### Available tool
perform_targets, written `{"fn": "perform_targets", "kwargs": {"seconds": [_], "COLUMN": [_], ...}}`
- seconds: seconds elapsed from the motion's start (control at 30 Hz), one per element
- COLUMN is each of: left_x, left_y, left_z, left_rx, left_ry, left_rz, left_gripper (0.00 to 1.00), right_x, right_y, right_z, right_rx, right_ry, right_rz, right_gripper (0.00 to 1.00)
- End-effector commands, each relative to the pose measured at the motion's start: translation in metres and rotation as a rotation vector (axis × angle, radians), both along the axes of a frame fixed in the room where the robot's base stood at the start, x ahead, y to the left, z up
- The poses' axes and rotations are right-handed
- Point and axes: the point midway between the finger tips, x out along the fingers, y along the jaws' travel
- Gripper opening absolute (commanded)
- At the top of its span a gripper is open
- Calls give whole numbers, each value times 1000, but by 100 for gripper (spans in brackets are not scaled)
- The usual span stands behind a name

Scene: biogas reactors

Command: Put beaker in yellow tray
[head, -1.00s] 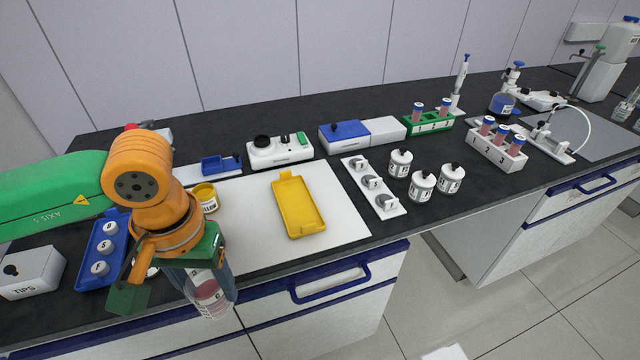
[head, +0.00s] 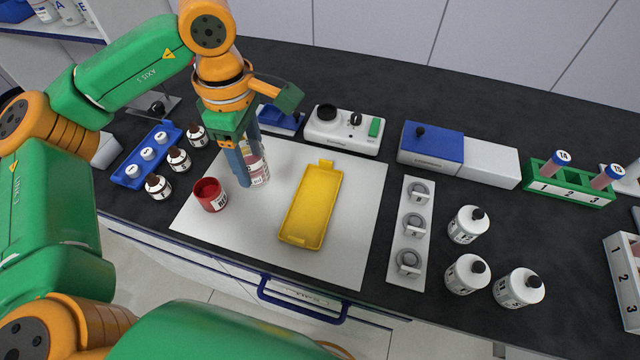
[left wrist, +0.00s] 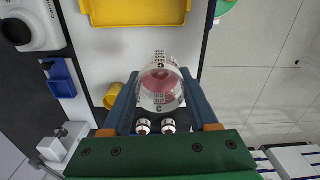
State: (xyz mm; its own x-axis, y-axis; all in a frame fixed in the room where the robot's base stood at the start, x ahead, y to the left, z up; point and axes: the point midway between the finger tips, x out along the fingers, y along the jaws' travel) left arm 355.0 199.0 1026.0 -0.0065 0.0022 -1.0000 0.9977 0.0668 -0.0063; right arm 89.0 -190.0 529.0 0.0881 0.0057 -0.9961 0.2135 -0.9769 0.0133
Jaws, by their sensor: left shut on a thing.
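The clear beaker (head: 259,170) has printed markings and pink contents. My left gripper (head: 250,172) is shut on it, with its blue fingers on either side. In the head view they are over the white mat, left of the yellow tray (head: 312,205); I cannot tell how far the beaker is above the mat. The left wrist view shows the beaker (left wrist: 160,88), marked C, between the fingers, and the tray (left wrist: 135,12) beyond it, apart from it. The tray looks empty. My right gripper is out of view.
A red cup (head: 209,194) stands close left of the beaker. The left wrist view shows a yellow cup (left wrist: 112,96). Dark-capped bottles (head: 178,158) and a blue rack (head: 147,154) stand left. A white ring holder (head: 410,235) stands right of the tray.

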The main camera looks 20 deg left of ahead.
Motion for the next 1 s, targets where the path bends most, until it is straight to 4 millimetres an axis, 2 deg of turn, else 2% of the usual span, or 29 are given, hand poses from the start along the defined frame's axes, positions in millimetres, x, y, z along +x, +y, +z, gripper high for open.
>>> {"fn": "perform_targets", "kwargs": {"seconds": [0.1,0.2,0.3,0.43,0.53,0.77,0.83,1.0], "left_x": [4,6,6,7,11,27,29,35], "left_y": [16,29,39,43,24,-50,-63,-81], "left_z": [10,14,16,15,5,-29,-48,-72], "left_rx": [2,4,8,8,8,7,9,8], "left_ry": [2,2,-1,-2,1,7,6,0], "left_rz": [377,674,902,1064,1085,1083,1085,1089], "left_gripper": [0,0,0,0,0,0,0,0], "right_x": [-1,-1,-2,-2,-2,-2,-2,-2], "right_y": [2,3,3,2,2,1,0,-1], "right_z": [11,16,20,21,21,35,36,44], "right_rx": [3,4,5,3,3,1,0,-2], "right_ry": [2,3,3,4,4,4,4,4], "right_rz": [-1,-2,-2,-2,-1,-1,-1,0], "right_gripper": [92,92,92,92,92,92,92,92]}}
